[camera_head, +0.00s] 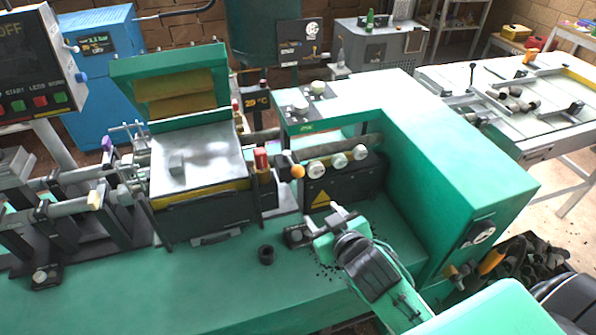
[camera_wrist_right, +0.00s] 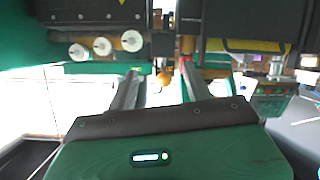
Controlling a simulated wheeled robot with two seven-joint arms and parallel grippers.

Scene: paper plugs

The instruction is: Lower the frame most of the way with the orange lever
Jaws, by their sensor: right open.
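The orange ball knob of the lever (camera_head: 298,171) stands at the front right of the press, beside a red-capped part. The knob also shows in the right wrist view (camera_wrist_right: 164,79), ahead between the fingers. The green frame (camera_head: 120,69) stands raised and tilted behind a pale metal plate (camera_head: 205,152). My right gripper (camera_head: 316,220) is open and empty over the green bench, in front of and below the knob, apart from it in the head view. In the right wrist view its two grey fingers (camera_wrist_right: 158,85) are spread apart. My left gripper is not in view.
A black ring-shaped part (camera_head: 266,254) lies on the bench left of my right gripper. Three pale knobs (camera_head: 338,160) sit on the dark panel right of the lever. The green housing (camera_head: 455,180) bounds the right side. Rollers and brackets (camera_head: 65,205) crowd the left.

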